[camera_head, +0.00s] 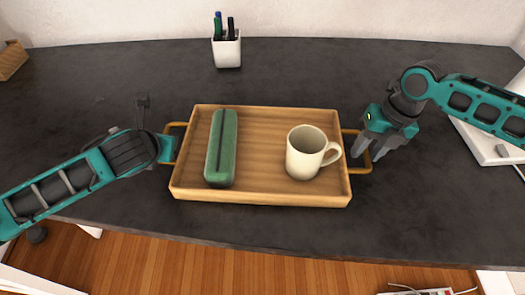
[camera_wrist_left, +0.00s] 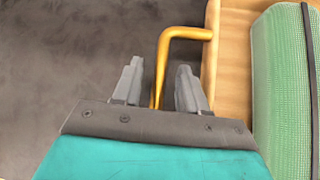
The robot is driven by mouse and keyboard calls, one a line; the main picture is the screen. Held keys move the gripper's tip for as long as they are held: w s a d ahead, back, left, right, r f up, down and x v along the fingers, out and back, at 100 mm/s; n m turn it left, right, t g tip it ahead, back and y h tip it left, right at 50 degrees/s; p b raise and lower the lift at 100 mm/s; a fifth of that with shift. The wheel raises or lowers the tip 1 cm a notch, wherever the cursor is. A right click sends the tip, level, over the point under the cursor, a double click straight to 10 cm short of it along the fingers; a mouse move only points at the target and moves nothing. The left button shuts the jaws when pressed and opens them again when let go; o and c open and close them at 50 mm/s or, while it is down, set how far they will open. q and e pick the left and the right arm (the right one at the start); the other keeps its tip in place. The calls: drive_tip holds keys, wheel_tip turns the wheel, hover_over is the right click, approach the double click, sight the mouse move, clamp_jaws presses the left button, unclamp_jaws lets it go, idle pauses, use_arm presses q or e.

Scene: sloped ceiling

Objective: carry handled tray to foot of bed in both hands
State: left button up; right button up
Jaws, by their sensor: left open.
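The wooden tray (camera_head: 265,197) lies flat on the dark desk. It has a brass handle at its left end (camera_head: 181,126) and another at its right end (camera_head: 360,170). A green case (camera_head: 221,148) and a cream mug (camera_head: 305,153) stand on it. My left gripper (camera_head: 169,148) is at the left handle. In the left wrist view its open fingers (camera_wrist_left: 157,85) are on either side of the handle bar (camera_wrist_left: 162,65), with gaps showing. My right gripper (camera_head: 367,153) is at the right handle, its fingers apart around the outer bar; contact there is unclear.
A white pen holder (camera_head: 227,50) with several pens stands behind the tray. A white object (camera_head: 490,140) lies at the right, partly behind my right arm. A wooden object (camera_head: 12,60) sits at the far left. The desk's front edge is just before the tray.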

use_arm(q)
drive_tip(key=shift+w+a+f, duration=0.1)
drive_tip(key=shift+w+f, duration=0.35)
use_arm(e)
drive_tip(key=shift+a+f, duration=0.15)
drive_tip(key=shift+f, duration=0.5)
use_arm(q)
clamp_jaws()
use_arm(e)
clamp_jaws()
use_arm(q)
drive_tip(key=shift+r, duration=0.1)
use_arm(e)
drive_tip(key=shift+r, duration=0.1)
